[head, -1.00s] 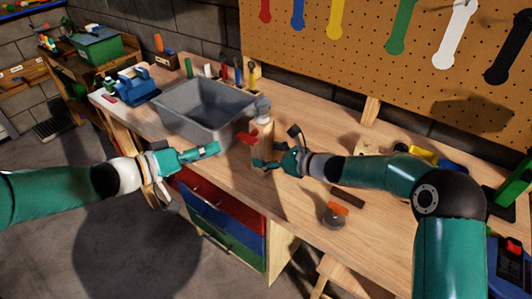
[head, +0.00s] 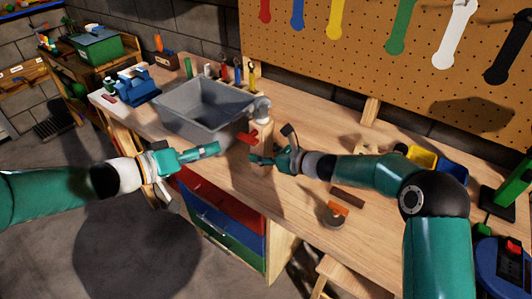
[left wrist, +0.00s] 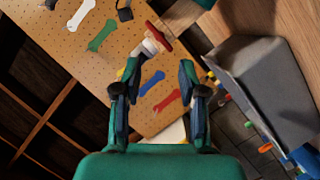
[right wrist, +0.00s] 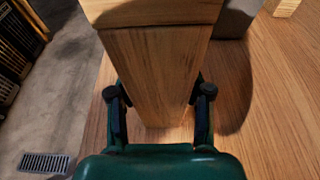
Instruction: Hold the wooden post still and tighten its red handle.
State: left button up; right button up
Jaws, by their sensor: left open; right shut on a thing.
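The wooden post (head: 267,143) stands upright near the bench's front edge, with a grey fitting (head: 262,104) on top. Its red handle (head: 247,138) sticks out on the left side. My right gripper (head: 270,160) is shut on the post low down. In the right wrist view the post (right wrist: 155,70) fills the space between its fingers, which partly hide its sides. My left gripper (head: 208,150) is open and empty, left of the handle and apart from it. In the left wrist view the red handle (left wrist: 160,37) shows beyond the open fingers (left wrist: 171,75).
A grey bin (head: 200,112) stands behind and left of the post. A small round object with an orange top (head: 335,214) and a dark bar (head: 347,197) lie to the right. Yellow and blue bins (head: 425,157) are at the back right. A pegboard (head: 380,60) hangs behind.

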pick_arm(q)
jog(key=o, duration=0.8)
jog(key=shift+w+a+f+n, duration=0.15)
jog(key=shift+f+n, duration=0.05)
jog(key=shift+n, duration=0.3)
jog(key=shift+o, duration=0.4)
jog(key=a+f+n+g+y, duration=0.1)
jog(key=a+f+n+y, duration=0.2)
jog(key=a+f+y, duration=0.3)
notch_tip(320, 180, down, 4)
jog(key=shift+s+a+f+g, duration=0.15)
jog(key=shift+s+g, duration=0.15)
jog(key=shift+s, duration=0.05)
jog(key=w+a+f+t+y, duration=0.1)
jog(key=a+f+t+y, duration=0.15)
jog(key=a+y, duration=0.5)
notch_tip(320, 180, up, 5)
jog(key=w+m+t+h, duration=0.1)
jog(key=w+t, duration=0.2)
jog(key=m+t+h, duration=0.1)
jog(key=m+h, duration=0.8)
jog(key=h, duration=0.2)
send_near(246, 138)
jog(key=x, duration=1)
jog(key=shift+d+f, duration=0.1)
jog(key=shift+f, duration=0.2)
